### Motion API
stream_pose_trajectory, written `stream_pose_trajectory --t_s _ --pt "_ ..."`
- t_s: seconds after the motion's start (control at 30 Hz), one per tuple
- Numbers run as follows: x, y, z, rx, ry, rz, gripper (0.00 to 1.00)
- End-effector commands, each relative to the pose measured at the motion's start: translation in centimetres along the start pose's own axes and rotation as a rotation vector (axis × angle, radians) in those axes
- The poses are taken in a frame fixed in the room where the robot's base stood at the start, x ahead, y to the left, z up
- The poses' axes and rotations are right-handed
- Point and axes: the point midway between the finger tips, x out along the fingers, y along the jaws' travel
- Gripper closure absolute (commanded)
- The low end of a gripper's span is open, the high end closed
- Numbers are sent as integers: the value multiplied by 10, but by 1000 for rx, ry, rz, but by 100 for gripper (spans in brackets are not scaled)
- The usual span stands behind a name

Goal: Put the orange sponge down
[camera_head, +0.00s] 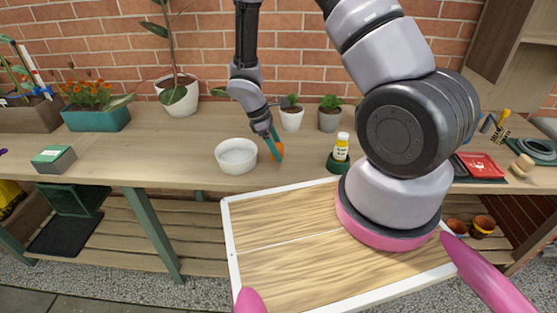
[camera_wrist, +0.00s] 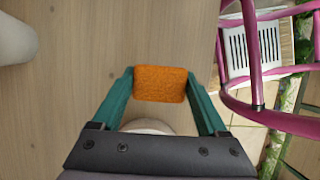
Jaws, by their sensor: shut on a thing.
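The orange sponge (camera_wrist: 161,84) is between the two teal fingers of my gripper (camera_wrist: 160,92) in the wrist view, with both fingers against its sides. In the head view my gripper (camera_head: 272,146) is low over the wooden bench, just right of the white bowl, and the sponge (camera_head: 277,151) shows at its fingertips. My gripper is shut on the sponge. I cannot tell whether the sponge touches the bench top.
The white bowl (camera_head: 236,156) stands close left of my gripper. Small potted plants (camera_head: 291,117) stand behind. The bench (camera_head: 150,150) is clear left of the bowl.

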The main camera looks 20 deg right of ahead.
Motion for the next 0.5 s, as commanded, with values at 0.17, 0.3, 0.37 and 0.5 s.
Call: stream_pose_trajectory --t_s 0.17,0.3,0.37,0.5 --pt "15 0 -6 -2 -2 -1 94" --pt "34 0 -14 -2 -2 0 94" --pt "40 0 -16 0 -2 -1 94" --pt "40 0 -17 1 0 1 94"
